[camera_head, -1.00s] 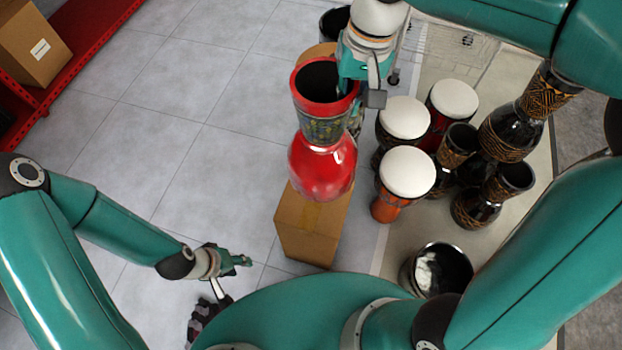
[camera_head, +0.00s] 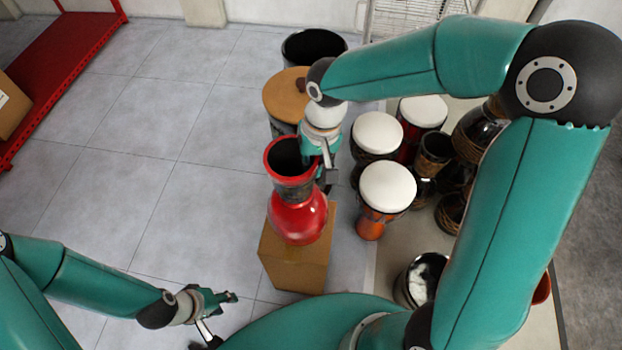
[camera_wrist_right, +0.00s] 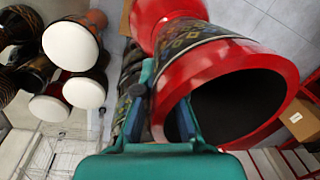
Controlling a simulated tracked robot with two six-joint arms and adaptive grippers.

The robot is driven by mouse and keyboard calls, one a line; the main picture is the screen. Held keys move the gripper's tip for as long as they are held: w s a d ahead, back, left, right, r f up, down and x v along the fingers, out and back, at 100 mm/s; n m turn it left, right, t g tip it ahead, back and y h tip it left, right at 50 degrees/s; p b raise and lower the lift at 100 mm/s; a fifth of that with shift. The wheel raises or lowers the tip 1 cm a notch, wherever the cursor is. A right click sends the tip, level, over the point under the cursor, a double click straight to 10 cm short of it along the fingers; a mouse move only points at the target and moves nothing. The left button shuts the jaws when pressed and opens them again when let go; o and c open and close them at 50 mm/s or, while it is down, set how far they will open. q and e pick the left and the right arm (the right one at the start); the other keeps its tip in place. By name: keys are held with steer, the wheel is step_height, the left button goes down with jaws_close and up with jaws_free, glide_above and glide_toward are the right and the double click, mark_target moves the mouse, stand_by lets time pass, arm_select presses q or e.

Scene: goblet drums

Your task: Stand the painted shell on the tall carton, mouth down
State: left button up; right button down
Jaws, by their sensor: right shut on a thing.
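The painted shell (camera_head: 297,217) is a red goblet drum body with a patterned band below its rim. Its dark open end faces up and its red bulging end is down. It stands over the top of the tall brown carton (camera_head: 294,270); I cannot tell if they touch. My right gripper (camera_head: 326,170) is shut on the shell's wall by the upper rim. In the wrist view the fingers (camera_wrist_right: 166,115) straddle that red rim (camera_wrist_right: 270,57). My left gripper (camera_head: 222,298) is low on the left, away from the shell and carton; its finger gap is unclear.
White-topped drums (camera_head: 388,186) and dark goblet drums stand close right of the carton. A tan-topped drum (camera_head: 284,95) and a dark open vessel (camera_head: 313,46) are behind the shell. A black-and-white bowl (camera_head: 425,280) is at lower right. The floor left of the carton is clear.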

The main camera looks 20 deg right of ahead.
steer(key=shift+f+b, duration=0.3)
steer(key=shift+f, duration=2.15)
steer(key=c, duration=1.3)
jaws_free()
steer(key=shift+r, duration=0.1)
steer(key=r, duration=0.4)
steer(key=d+r+p, duration=0.1)
steer(key=r, duration=0.6)
steer(key=shift+s+d+r, duration=0.15)
steer(key=shift+r, duration=0.25)
